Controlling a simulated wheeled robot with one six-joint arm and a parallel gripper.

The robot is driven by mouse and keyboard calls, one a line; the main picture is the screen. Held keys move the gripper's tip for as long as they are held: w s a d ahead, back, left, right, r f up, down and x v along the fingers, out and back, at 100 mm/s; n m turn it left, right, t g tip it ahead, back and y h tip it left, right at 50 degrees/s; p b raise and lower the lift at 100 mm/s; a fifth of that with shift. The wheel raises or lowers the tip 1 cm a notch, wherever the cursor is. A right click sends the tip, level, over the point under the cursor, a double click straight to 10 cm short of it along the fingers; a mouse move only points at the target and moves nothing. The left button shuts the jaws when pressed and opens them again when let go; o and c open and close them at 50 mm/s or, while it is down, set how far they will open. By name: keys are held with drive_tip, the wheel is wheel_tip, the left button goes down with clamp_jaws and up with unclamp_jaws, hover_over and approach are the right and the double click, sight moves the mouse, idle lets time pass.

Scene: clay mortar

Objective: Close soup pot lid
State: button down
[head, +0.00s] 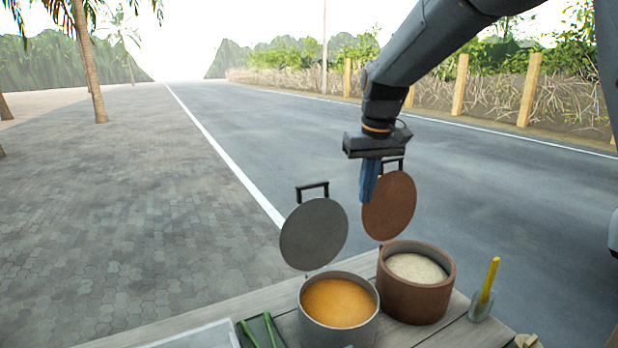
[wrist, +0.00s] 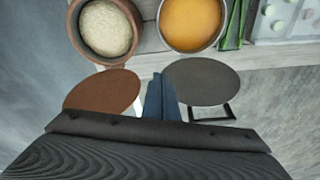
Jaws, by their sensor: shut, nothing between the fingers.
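The soup pot (head: 368,312) is grey and holds orange soup (head: 338,302); it also shows at the top of the wrist view (wrist: 192,22). Its round grey lid (head: 313,235) stands raised at the pot's far side, with a dark handle (head: 312,186) on its outer face. In the wrist view the grey lid (wrist: 203,80) lies just right of my fingers. My gripper (head: 367,200) points down, shut and empty, between the grey lid and a brown lid (head: 390,207). In the wrist view my gripper (wrist: 161,78) covers part of the gap between the lids.
A brown pot (head: 412,305) of rice stands right of the soup pot, its brown lid raised close beside my fingers. A yellow-handled scoop (head: 485,290) is at the right. Green stalks (head: 262,332) lie left of the soup pot. Open air lies left of the grey lid.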

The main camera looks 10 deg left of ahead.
drive_tip(key=w+a+r+n+b, duration=0.1)
drive_tip(key=w+a+r+n, duration=0.15)
drive_tip(key=a+r, duration=0.4)
drive_tip(key=w+a+r+n, duration=0.1)
drive_tip(key=w+a+r, duration=0.25)
drive_tip(key=a, duration=0.55)
wheel_tip(320, 180, down, 8)
drive_tip(key=s+d+p, duration=0.1)
drive_tip(key=s+p, duration=0.1)
drive_tip(key=p, duration=0.2)
drive_tip(key=shift+d+y, duration=0.2)
drive_tip(key=shift+y, duration=0.2)
drive_tip(key=shift+s+m, duration=0.1)
drive_tip(key=shift+m, duration=0.15)
